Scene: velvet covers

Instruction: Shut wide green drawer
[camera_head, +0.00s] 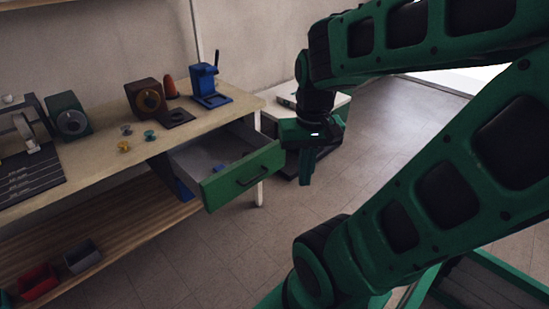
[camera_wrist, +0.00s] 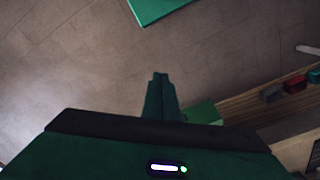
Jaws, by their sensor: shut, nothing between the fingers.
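The wide green drawer (camera_head: 243,176) is pulled out from under the right part of the workbench. In the wrist view my shut fingers (camera_wrist: 160,76) point over the floor. Part of the green drawer front (camera_wrist: 204,113) shows just to their right, partly hidden by my gripper body.
The workbench top (camera_head: 105,170) carries a blue device (camera_head: 210,86), an orange cone (camera_head: 169,87), dark boxes with dials and small knobs. Bins (camera_head: 83,257) stand on the lower shelf. A pale low cabinet (camera_head: 330,104) stands behind my gripper. The floor (camera_head: 240,260) before the drawer is clear.

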